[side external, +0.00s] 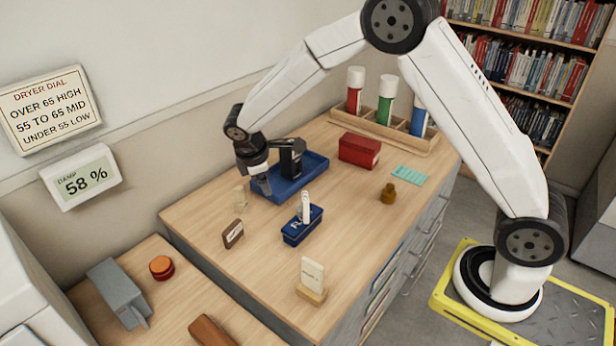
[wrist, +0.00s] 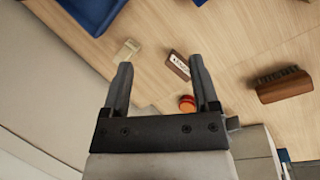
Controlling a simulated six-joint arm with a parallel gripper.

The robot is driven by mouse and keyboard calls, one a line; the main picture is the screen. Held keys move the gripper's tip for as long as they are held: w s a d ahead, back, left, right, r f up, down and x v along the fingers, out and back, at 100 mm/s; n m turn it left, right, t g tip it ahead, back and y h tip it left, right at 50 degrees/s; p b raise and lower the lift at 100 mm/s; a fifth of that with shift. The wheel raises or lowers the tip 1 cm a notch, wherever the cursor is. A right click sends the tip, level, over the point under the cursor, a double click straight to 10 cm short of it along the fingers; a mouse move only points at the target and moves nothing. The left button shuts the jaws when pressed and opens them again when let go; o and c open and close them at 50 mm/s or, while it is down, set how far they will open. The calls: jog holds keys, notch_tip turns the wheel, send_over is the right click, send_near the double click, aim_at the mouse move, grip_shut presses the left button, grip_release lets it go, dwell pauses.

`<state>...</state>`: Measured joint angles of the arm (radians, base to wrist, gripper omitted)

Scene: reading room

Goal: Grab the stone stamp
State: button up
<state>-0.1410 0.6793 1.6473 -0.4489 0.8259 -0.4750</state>
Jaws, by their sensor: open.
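A small pale block (side external: 240,197), which looks like the stone stamp, stands on the wooden counter near its wall side. It also shows in the wrist view (wrist: 129,48), just beyond the left fingertip and not between the fingers. My gripper (side external: 262,184) points down, to the right of the pale block and by the blue tray's near-left edge in the side view. In the wrist view my gripper (wrist: 161,64) has its two fingers wide apart with nothing held. The block's underside is hidden.
Close by are a brown labelled block (side external: 233,234), a blue tray (side external: 318,165) and a blue box (side external: 292,236). A card on a wooden stand (side external: 312,296), red box (side external: 360,150) and tube rack (side external: 425,139) stand farther off. The lower-left surface holds a red-orange round item (side external: 161,268).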

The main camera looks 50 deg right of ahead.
aim_at(237, 189)
jog(key=w+a+f+n+h, duration=0.2)
jog(key=w+f+n+h, duration=0.2)
jog(key=w, duration=0.2)
jog(key=w+a+f+n+t+h, duration=0.1)
jog(key=w+a+f+n+h, duration=0.1)
jog(key=w+f+n+h, duration=0.2)
jog(key=shift+w+a+f+n, duration=0.15)
jog(key=shift+w+f+n, duration=0.5)
jog(key=shift+w, duration=1)
jog(key=shift+r, duration=0.15)
jog(key=shift+r+x, duration=0.1)
jog(key=shift+x, duration=1.85)
jog(key=shift+r+x, duration=0.15)
jog(key=shift+x, duration=1.85)
grip_shut()
